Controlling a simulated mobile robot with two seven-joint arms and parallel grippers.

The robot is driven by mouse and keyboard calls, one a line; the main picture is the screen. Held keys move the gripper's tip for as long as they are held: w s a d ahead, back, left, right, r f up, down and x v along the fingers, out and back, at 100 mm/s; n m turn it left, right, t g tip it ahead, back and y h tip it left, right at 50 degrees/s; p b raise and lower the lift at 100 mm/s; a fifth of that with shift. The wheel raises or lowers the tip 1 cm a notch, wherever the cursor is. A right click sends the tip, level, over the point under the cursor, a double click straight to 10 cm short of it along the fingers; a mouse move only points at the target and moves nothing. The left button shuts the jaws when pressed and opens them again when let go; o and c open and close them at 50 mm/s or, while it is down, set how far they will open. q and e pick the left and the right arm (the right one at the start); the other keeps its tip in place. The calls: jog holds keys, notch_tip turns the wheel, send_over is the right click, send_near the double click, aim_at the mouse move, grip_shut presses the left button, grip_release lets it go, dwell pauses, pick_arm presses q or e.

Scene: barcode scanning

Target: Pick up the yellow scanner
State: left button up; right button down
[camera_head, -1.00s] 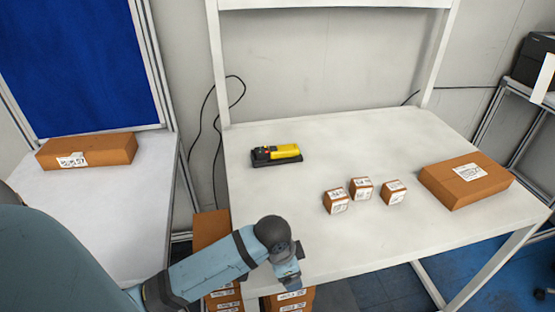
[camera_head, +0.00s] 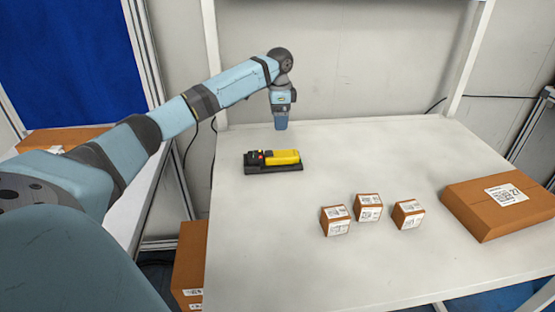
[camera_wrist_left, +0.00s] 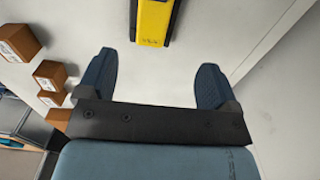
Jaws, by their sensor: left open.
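The yellow scanner (camera_head: 281,157) has a black end at its left and lies on a dark base (camera_head: 274,169) at the left part of the white table. My left gripper (camera_head: 281,124) is above and a little behind the scanner in the head view, apart from it. In the left wrist view the fingers (camera_wrist_left: 155,85) are spread with nothing between them. The scanner's yellow handle (camera_wrist_left: 155,20) shows beyond them at the top edge, and its other end is cut off. My right gripper is not in view.
Several small brown boxes with labels (camera_head: 337,220) stand on the middle of the table. A large brown box (camera_head: 500,206) lies at the right. Another brown box (camera_head: 62,139) is on the left side table, partly behind my arm. The table front (camera_head: 270,260) is clear.

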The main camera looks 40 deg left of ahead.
pick_arm(q)
send_over(280, 154)
jog(key=f, duration=0.5)
jog(key=a+f, duration=0.1)
jog(key=f, duration=0.2)
jog(key=shift+w, duration=0.15)
jog(key=shift+d+f, duration=0.2)
jog(key=shift+f, duration=1.15)
jog(key=shift+d+f, duration=0.2)
jog(key=shift+f, duration=1.15)
jog(key=c, duration=1.1)
